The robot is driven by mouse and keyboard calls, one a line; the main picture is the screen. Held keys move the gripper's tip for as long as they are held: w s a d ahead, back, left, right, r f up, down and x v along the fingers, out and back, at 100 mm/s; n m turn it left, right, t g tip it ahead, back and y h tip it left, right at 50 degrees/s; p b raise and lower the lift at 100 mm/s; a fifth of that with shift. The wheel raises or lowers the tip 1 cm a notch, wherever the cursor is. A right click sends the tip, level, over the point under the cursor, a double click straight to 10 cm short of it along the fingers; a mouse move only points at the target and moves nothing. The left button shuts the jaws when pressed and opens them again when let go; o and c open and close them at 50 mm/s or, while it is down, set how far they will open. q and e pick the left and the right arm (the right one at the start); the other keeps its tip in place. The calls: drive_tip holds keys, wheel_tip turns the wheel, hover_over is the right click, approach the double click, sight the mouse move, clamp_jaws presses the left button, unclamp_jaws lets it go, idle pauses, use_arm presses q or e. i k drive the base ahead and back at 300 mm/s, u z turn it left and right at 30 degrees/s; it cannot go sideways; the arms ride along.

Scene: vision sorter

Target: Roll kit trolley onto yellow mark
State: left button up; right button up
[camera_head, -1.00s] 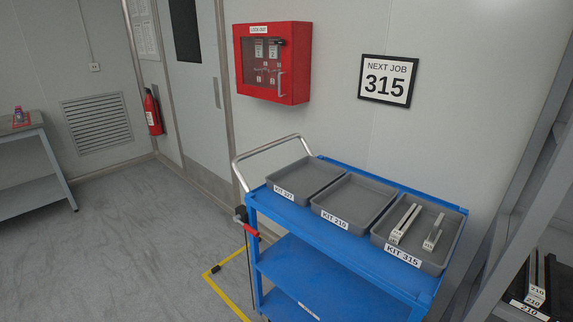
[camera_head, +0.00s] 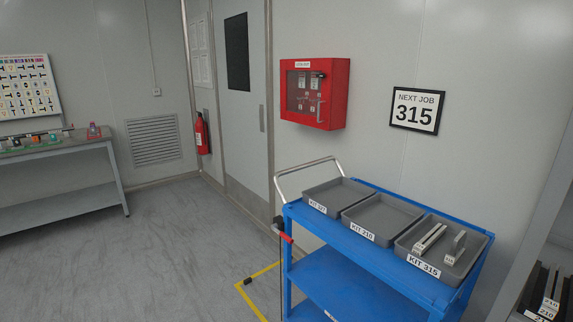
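The blue kit trolley (camera_head: 345,236) stands against the wall at the lower right, with a bent metal push handle (camera_head: 308,172) at its left end. Its top holds three grey trays: one whose label is hard to read (camera_head: 337,188), the KIT 210 tray (camera_head: 382,212) and the KIT 315 tray (camera_head: 440,238). The KIT 315 tray holds two pale metal parts; the other two look empty. A red lever (camera_head: 286,237) sits at the trolley's left corner. Yellow floor tape (camera_head: 252,290) forms a corner beside the trolley, partly hidden by it. Neither gripper is in view.
A NEXT JOB 315 sign (camera_head: 415,110) and a red lockout cabinet (camera_head: 315,93) hang on the wall. A grey bench (camera_head: 70,190) stands at left, a fire extinguisher (camera_head: 202,134) by the door (camera_head: 246,120). Grey shelving (camera_head: 545,210) is close on the right. The left floor is clear.

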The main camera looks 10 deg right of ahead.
sight(351, 278)
drive_tip(key=u, duration=0.7)
drive_tip(key=i, duration=1.95)
drive_tip(key=u, duration=0.4)
drive_tip(key=i, duration=1.6)
drive_tip(key=z, duration=1.3)
drive_tip(key=i, duration=0.9)
drive_tip(key=z, duration=1.05)
